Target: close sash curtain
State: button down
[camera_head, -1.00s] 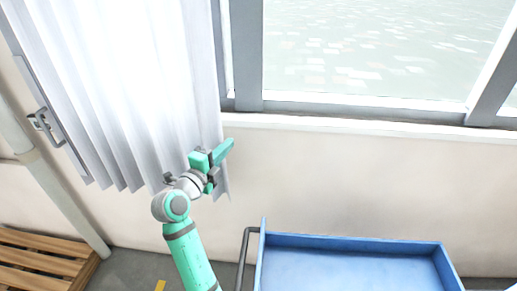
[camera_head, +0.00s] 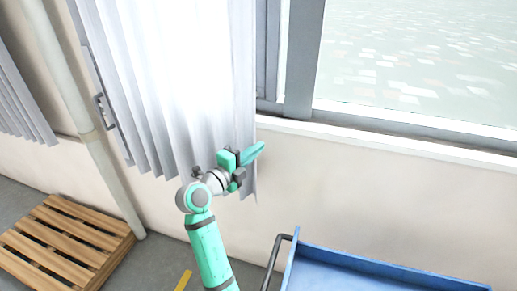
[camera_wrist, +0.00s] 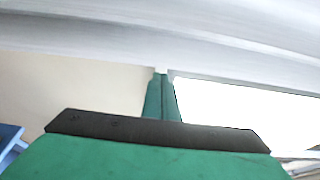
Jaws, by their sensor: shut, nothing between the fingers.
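The white pleated curtain (camera_head: 170,90) hangs over the left side of the window (camera_head: 400,60), bunched, with its right edge near the window frame. My gripper (camera_head: 259,148) is at the lower right edge of the curtain, its fingers pointing right past that edge. In the wrist view the green fingers (camera_wrist: 162,98) are together with nothing between them, and the curtain (camera_wrist: 80,45) spans the top of the picture. Whether the fingers touch the cloth I cannot tell.
A blue cart (camera_head: 370,272) with a dark handle stands at the lower right, close to my arm. A wooden pallet (camera_head: 65,245) lies on the floor at the left. A pipe (camera_head: 95,125) runs down the wall left of the curtain. Another curtain (camera_head: 18,100) hangs at the far left.

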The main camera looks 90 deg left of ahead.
jog(key=v, duration=1)
